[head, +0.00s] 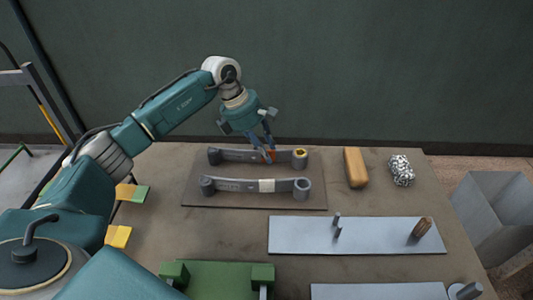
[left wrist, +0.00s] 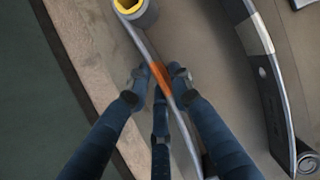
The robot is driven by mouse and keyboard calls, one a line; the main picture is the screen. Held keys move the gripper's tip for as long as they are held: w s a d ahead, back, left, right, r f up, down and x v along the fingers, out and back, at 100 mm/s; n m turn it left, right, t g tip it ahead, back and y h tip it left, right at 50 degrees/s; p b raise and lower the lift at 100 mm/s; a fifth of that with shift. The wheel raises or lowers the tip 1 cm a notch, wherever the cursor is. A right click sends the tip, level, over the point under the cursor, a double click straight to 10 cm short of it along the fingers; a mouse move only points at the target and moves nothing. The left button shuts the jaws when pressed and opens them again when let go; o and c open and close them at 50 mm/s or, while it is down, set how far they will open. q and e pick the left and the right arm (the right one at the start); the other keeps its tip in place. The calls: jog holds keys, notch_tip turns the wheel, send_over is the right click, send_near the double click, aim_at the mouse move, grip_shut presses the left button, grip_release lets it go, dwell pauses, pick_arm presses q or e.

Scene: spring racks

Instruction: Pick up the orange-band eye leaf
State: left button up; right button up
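The orange-band eye leaf (head: 235,156) is a long grey bar with an eye at each end, lying at the back of the brown mat (head: 196,201). Its right eye has a yellow lining. It also shows in the left wrist view (left wrist: 134,32), its orange band between my fingers. My left gripper (head: 268,153) reaches down over the band from above. In the left wrist view my left fingertips (left wrist: 159,73) flank the band closely; whether they touch it I cannot tell. My right gripper is out of view.
A similar leaf with a white band (head: 267,186) lies just in front. To the right are a tan block (head: 355,167) and a speckled lump (head: 401,170). A pale plate with pins (head: 290,236) and a green fixture (head: 218,279) are nearer. A grey bin (head: 492,215) stands right of the table.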

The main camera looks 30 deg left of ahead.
pick_arm(q)
jog(key=shift+w+d+f, duration=0.1)
jog(key=shift+f, duration=0.2)
grip_shut()
jog(key=shift+r, duration=0.25)
jog(key=shift+w, duration=0.1)
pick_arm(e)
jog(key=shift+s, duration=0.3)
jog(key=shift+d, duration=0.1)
pick_arm(q)
jog(key=shift+r, duration=0.2)
notch_tip(320, 180, up, 28)
jog(key=p, duration=0.6)
jog(key=shift+f, duration=0.25)
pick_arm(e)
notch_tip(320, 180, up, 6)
